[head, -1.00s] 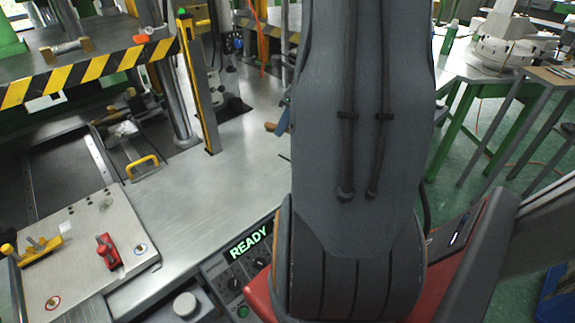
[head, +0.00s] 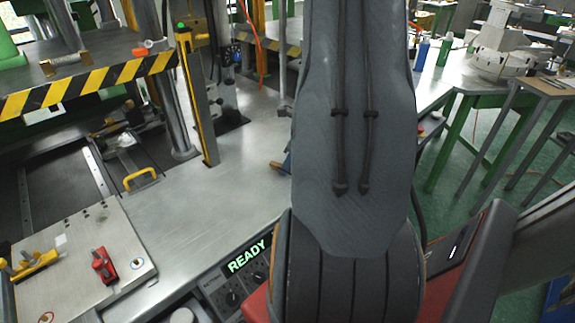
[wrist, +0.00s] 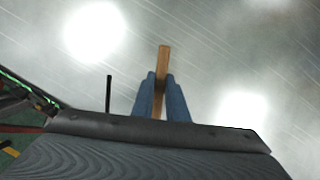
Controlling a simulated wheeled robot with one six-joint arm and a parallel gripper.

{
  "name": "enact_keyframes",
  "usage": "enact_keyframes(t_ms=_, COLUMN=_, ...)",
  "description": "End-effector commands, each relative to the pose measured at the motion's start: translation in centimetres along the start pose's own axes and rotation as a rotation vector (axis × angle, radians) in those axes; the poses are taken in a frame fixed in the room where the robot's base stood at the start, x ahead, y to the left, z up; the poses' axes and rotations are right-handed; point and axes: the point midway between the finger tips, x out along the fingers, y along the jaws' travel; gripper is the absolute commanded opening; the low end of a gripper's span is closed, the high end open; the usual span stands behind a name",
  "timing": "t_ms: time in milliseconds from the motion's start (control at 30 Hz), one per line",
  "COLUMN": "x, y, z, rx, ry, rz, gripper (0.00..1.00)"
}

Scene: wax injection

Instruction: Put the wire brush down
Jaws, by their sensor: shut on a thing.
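The wire brush shows in the wrist view as a narrow wooden bar (wrist: 163,58) sticking out between two blue fingers. My gripper (wrist: 161,80) is shut on it, one finger on each side. The bristles are not visible. In the head view my arm hides most of the gripper. I cannot tell whether the brush touches the table.
A press with a black-yellow striped edge (head: 90,84) and a yellow post (head: 197,100) stand at left. A plate with a red clamp (head: 104,266) lies front left. A READY control panel (head: 247,256) is at the front. The table left of the brush is clear.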

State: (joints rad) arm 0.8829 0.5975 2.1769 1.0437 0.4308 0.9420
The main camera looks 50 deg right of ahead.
Motion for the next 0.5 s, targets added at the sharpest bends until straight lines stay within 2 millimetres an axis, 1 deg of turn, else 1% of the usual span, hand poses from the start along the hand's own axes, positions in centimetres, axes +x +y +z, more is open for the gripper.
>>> enact_keyframes(t_ms=167, x=-0.06, y=-0.02, z=0.03, rx=0.000, ry=0.000, rz=-0.001, gripper=0.00)
enact_keyframes(t_ms=300, x=0.30, y=-0.02, z=-0.10, rx=0.000, ry=0.000, rz=0.000, gripper=0.00)
enact_keyframes(t_ms=333, x=0.32, y=-0.01, z=-0.11, rx=0.000, ry=0.000, rz=0.000, gripper=0.15)
enact_keyframes(t_ms=400, x=0.24, y=0.00, z=-0.09, rx=0.000, ry=0.000, rz=0.000, gripper=0.27)
enact_keyframes(t_ms=433, x=0.23, y=0.00, z=-0.09, rx=0.000, ry=0.000, rz=0.000, gripper=0.32)
enact_keyframes(t_ms=500, x=0.24, y=0.03, z=-0.09, rx=0.000, ry=0.000, rz=0.000, gripper=0.32)
